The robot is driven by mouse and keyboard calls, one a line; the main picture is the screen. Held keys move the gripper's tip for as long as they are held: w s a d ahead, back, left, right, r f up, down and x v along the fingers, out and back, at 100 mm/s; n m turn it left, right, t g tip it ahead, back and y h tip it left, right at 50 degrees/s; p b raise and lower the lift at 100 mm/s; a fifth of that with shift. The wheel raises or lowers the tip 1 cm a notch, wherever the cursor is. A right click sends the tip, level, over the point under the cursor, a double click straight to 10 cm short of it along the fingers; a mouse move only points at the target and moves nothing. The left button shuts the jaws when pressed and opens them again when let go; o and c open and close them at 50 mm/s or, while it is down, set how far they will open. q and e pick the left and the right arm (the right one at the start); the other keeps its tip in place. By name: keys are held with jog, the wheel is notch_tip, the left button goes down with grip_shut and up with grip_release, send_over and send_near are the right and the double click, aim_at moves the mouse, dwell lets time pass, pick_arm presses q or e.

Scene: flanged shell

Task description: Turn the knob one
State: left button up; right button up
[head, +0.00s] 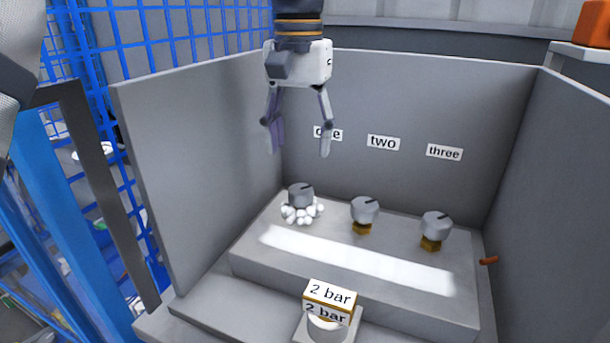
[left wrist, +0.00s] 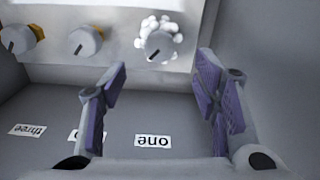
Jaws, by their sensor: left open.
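Knob one (head: 301,195) is a grey round knob with a dark pointer line, at the left of a row of three under the label "one" (head: 328,134). White lumps ring its base. It also shows in the left wrist view (left wrist: 158,45), beyond the fingertips. My left gripper (head: 298,148) is open and empty, pointing down above and a little behind knob one, apart from it. Its purple-padded fingers show in the left wrist view (left wrist: 165,95). My right gripper is not in view.
Knob two (head: 365,208) and knob three (head: 436,225) stand to the right on brass bases. Grey walls enclose the left (head: 200,170), back and right sides. A "2 bar" sign (head: 330,293) stands in front. A small orange-red piece (head: 488,260) lies at the right.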

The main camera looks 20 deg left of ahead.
aim_at(301, 189)
pick_arm(q)
notch_tip(301, 189, down, 9)
jog(key=shift+w+r, duration=0.15)
jog(key=c, duration=1.2)
